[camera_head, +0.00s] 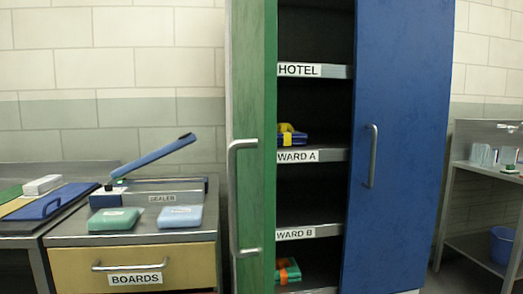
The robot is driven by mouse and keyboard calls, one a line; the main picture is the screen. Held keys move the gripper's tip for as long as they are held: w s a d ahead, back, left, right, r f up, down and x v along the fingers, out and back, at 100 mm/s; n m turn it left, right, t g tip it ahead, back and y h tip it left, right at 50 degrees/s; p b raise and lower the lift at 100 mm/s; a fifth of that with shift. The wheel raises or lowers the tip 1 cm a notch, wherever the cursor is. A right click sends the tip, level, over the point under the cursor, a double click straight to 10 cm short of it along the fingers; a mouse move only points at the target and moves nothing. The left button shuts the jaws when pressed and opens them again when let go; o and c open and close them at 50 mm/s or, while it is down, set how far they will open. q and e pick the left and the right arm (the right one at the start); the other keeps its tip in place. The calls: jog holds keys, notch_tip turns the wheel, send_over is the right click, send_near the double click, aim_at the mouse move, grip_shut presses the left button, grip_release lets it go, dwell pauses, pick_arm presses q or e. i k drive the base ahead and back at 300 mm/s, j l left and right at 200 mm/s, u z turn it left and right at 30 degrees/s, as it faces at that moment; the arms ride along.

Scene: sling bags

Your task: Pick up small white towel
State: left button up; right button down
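A small white folded-looking item (42,185) lies at the back of the left table, behind a blue flat board (58,203). It may be the small white towel, but it is too small to tell. A pale blue packet (180,216) and a green packet (114,220) lie on the steel top of the sealer unit. Neither of my grippers is in view.
A sealer with a raised blue lever (152,158) stands behind the packets. A tall cabinet has an open green door (256,130), a blue door (402,130) and labelled shelves holding a few coloured bundles. A side table (482,168) stands right, with a blue bucket (502,245) below.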

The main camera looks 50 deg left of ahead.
aim_at(41, 185)
jog(key=u, duration=2.85)
jog(key=i+j, duration=0.15)
